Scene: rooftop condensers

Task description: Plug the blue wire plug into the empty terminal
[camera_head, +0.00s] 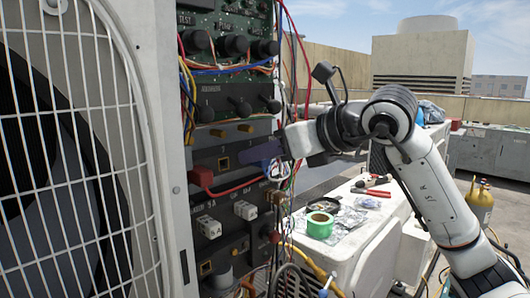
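My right gripper (268,152) is in front of the open control panel (228,135), pointing left toward its middle row. Its fingers look dark and small, and I cannot tell whether they are apart or closed on something. Another orange-rimmed socket (206,268) is at the panel's bottom left. A red plug (201,178) with a red wire sits left of and below the gripper. A blue wire (220,71) runs across the upper panel. I cannot make out a blue wire plug. My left gripper is out of view.
A fan grille (75,150) fills the left side. White connectors (208,227) sit on the lower panel, and loose wires hang along its right edge. A white unit (345,250) at right carries green tape (320,225) and red-handled tools (371,192). A yellow cylinder (480,202) stands far right.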

